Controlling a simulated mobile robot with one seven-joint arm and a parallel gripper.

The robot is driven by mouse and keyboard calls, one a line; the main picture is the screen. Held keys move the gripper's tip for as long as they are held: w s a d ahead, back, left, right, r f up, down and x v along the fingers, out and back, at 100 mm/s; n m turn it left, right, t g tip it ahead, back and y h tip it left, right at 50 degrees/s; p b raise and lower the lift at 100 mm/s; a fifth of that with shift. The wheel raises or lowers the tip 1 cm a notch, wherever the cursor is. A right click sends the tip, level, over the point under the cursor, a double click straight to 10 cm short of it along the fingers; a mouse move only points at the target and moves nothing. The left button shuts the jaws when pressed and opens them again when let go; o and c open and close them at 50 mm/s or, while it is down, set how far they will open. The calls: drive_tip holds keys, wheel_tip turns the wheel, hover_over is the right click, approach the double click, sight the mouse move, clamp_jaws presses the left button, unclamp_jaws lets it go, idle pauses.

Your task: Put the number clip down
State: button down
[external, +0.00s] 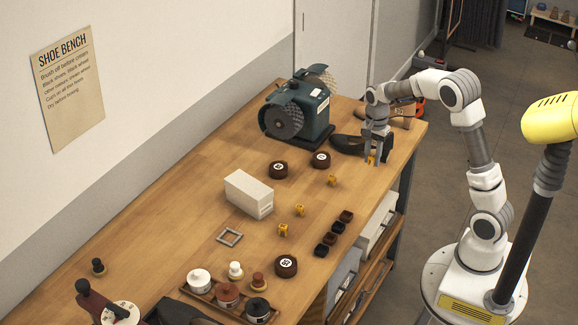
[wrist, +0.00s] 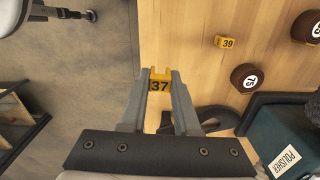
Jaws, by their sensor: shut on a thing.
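The number clip (wrist: 159,85) is a small yellow clip marked 37. My gripper (wrist: 160,76) is shut on it, with the clip between the fingertips in the wrist view. In the external view my gripper (external: 371,160) is over the far right part of the wooden bench (external: 190,180), close to its front edge, and the yellow clip (external: 371,159) shows at the fingertips. I cannot tell whether the clip touches the bench top.
A dark polisher (external: 297,110) and a black shoe (external: 347,143) are near my gripper. Another yellow clip (external: 332,180), marked 39 in the wrist view (wrist: 225,42), lies nearby, with round brown tins (external: 320,160). A white box (external: 249,194) stands mid-bench. The bench's left part has bare wood.

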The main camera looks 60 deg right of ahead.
drive_tip(key=w+a+r+p, duration=0.2)
drive_tip(key=w+a+r, duration=0.1)
drive_tip(key=w, duration=0.3)
drive_tip(key=w+a+r+p, duration=0.2)
drive_tip(key=w+a+r, duration=0.1)
drive_tip(key=w, duration=0.4)
drive_tip(key=p, duration=0.6)
hover_over(261, 190)
drive_tip(key=shift+n, duration=0.4)
wheel_tip(261, 190, down, 5)
drive_tip(key=shift+r, duration=0.2)
drive_tip(key=shift+a+f, duration=0.1)
drive_tip(key=shift+f, duration=1.95)
drive_tip(key=shift+f, duration=0.2)
drive_tip(key=c, duration=0.6)
unclamp_jaws()
drive_tip(key=shift+c, duration=0.2)
